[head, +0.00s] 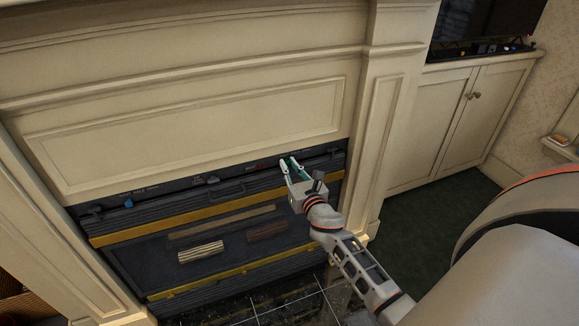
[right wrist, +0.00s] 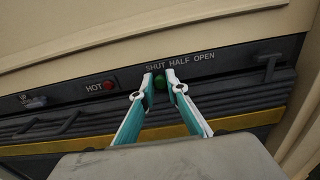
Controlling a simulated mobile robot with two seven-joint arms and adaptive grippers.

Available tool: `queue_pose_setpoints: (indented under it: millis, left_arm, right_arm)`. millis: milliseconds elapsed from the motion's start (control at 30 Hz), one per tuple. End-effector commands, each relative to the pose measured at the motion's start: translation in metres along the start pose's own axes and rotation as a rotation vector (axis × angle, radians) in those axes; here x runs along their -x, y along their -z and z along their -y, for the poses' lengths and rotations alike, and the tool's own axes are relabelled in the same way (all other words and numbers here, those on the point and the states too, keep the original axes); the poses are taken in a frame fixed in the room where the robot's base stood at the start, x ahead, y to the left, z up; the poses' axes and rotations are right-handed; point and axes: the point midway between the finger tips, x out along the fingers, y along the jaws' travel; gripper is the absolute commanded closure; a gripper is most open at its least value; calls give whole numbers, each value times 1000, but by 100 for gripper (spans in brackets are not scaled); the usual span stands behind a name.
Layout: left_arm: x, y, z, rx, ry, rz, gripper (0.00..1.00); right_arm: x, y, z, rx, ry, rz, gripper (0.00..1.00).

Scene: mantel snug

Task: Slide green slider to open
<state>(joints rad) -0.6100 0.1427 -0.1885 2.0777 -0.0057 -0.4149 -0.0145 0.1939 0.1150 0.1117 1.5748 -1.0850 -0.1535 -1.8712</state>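The green slider (right wrist: 160,82) is a small round knob on a dark control strip, below the printed word SHUT. The words HALF and OPEN follow to its right. In the right wrist view my right gripper (right wrist: 159,80) has one fingertip on each side of the knob, closed in against it. In the head view the right gripper (head: 289,163) reaches the right part of the strip, and its fingers largely hide the slider. My left gripper is not in view.
A red HOT knob (right wrist: 107,86) sits left of the slider. A blue knob (head: 129,202) is at the strip's far left. A dark handle (right wrist: 268,58) juts out at the right. A yellow bar (head: 190,217) runs below. A cream mantel (head: 200,125) surrounds the unit.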

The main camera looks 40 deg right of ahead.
Motion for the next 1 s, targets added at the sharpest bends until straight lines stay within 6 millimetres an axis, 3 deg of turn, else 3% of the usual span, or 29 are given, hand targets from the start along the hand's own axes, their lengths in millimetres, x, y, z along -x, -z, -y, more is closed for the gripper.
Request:
queue_pose_setpoints:
  millis: [233, 500, 600, 933, 967, 1000]
  left_arm:
    - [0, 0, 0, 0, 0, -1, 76]
    - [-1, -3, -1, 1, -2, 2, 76]
    - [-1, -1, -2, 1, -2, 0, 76]
    - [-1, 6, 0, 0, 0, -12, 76]
    - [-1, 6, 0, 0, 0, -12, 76]
    - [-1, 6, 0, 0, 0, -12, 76]
  right_arm:
    - [0, 0, 8, 4, 1, 0, 100]
    - [0, 2, 61, 6, 1, -2, 100]
    - [0, 2, 71, 3, 0, -2, 100]
    - [0, 0, 76, 1, 4, -1, 100]
    - [0, 0, 76, 2, 4, -1, 78]
    - [0, 0, 76, 2, 4, -1, 69]
